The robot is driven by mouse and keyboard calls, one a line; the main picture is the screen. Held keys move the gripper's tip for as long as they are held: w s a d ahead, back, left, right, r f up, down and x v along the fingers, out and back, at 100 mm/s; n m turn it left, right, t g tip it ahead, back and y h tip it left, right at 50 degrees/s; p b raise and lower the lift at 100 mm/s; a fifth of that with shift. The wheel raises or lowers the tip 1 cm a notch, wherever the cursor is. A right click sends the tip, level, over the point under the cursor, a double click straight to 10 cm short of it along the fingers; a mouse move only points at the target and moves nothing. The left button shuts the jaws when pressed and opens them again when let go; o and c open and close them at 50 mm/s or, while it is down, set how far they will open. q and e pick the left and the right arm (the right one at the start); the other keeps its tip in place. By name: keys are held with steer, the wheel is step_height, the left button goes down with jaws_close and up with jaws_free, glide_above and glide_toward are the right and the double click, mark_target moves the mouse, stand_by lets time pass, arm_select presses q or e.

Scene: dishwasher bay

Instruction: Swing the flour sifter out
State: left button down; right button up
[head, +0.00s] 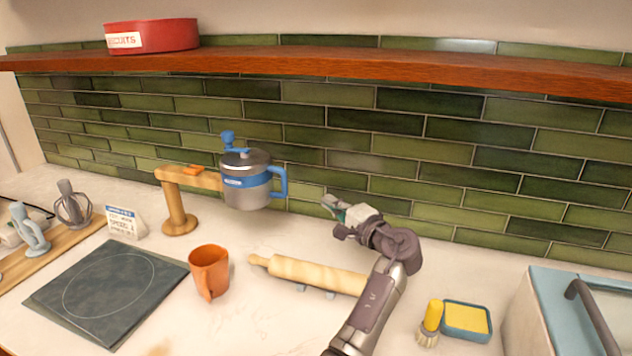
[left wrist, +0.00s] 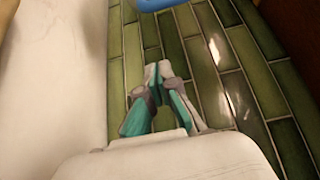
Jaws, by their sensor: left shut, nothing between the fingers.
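The flour sifter (head: 247,185) is a metal cup with a blue band, a blue handle on its right and a blue knob on top. It hangs at the end of a wooden swing arm (head: 203,178) on a wooden post (head: 178,212), in front of the tiled wall. My left gripper (head: 329,205) is right of the sifter handle, apart from it, shut and empty. In the left wrist view the shut fingers (left wrist: 158,72) point toward a blue curved piece (left wrist: 158,4) at the top edge, likely the handle. My right gripper is not in view.
An orange mug (head: 209,271) and a rolling pin (head: 315,275) stand below on the counter. A dark slab (head: 105,290) and a small sign (head: 124,222) are at left. A wooden shelf (head: 350,61) with a red tin (head: 152,36) runs above. A sponge tray (head: 467,320) is at right.

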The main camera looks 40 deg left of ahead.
arm_select(q)
steer(key=b+x, duration=0.1)
steer(key=x, duration=0.9)
steer(key=s+p, duration=0.3)
steer(key=s, duration=0.1)
steer(key=shift+s+r+p, duration=0.1)
steer(key=shift+s+p, duration=0.05)
steer(key=shift+p, duration=0.15)
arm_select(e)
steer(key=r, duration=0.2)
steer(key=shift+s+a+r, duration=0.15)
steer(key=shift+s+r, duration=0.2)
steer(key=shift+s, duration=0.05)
